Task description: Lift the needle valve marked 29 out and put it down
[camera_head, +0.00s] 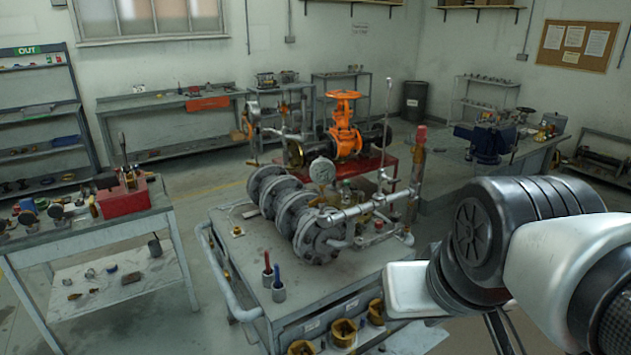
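No number 29 can be read in the head view, so I cannot tell which part is the needle valve. A grey workbench (228,262) in the middle carries a pipe assembly with large round flanges (318,238), a pressure gauge (322,171) and a silver pipe run (362,209). Small fittings crowd behind the pipe and are too small to tell apart. Several brass-coloured round holders (343,332) line the bench's front edge. My arm reaches in from the right, in front of the bench's right side. Its gripper fingers cannot be made out.
A cup (278,292) with red and blue handles stands at the bench's front left. A side table (105,232) at left holds a red toolbox (124,196) and loose parts. Behind stands an orange valve (346,140) on a red stand. Floor is clear between the tables.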

